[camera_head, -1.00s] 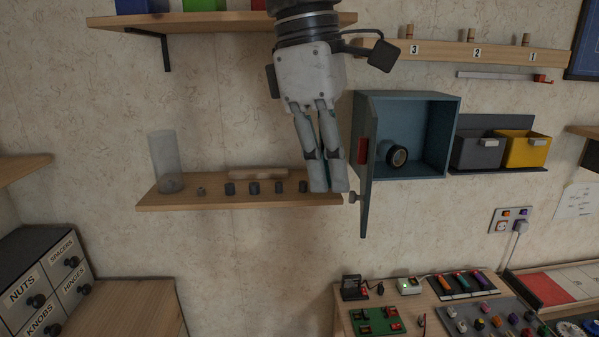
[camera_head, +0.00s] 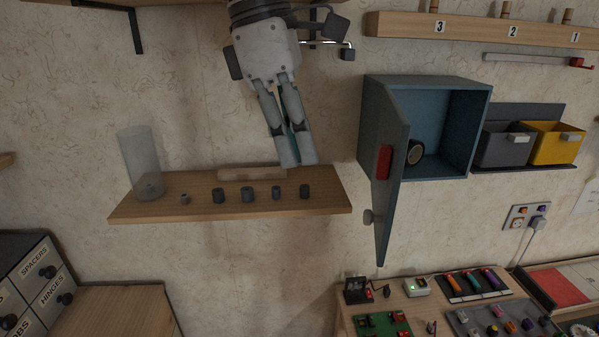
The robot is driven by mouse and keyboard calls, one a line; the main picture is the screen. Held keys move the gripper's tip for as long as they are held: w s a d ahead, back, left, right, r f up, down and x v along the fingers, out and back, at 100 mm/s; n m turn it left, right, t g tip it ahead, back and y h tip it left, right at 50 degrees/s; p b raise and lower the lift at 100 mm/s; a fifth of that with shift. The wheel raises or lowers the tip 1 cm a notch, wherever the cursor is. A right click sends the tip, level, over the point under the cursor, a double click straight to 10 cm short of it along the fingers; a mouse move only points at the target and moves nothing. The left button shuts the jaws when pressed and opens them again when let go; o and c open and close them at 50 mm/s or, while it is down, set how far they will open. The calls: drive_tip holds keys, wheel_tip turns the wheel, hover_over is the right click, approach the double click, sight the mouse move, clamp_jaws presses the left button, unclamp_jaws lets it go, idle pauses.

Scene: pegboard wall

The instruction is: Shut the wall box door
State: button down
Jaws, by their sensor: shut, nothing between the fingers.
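The blue-grey wall box (camera_head: 466,130) is fixed to the wall right of centre. Its door (camera_head: 390,165) stands open, hinged on the box's left side and swung out toward me. A dark ring-shaped roll (camera_head: 415,152) sits inside the box, partly hidden by the door. My gripper (camera_head: 298,163) points down, shut and empty, left of the door and apart from it, in front of the wooden shelf.
The wooden shelf (camera_head: 230,207) holds a clear cylinder (camera_head: 141,162) and several small dark pieces. Grey (camera_head: 503,147) and yellow (camera_head: 556,147) bins hang right of the box. A numbered peg rail (camera_head: 475,31) runs above. A workbench with small devices (camera_head: 415,287) stands below.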

drive_tip(key=s+d+f+p, duration=0.1)
drive_tip(key=d+f, duration=0.4)
drive_tip(key=f, duration=0.2)
drive_tip(key=shift+s+d+f+p, duration=0.15)
drive_tip(key=shift+d+f+p, duration=0.1)
drive_tip(key=shift+d+p, duration=0.1)
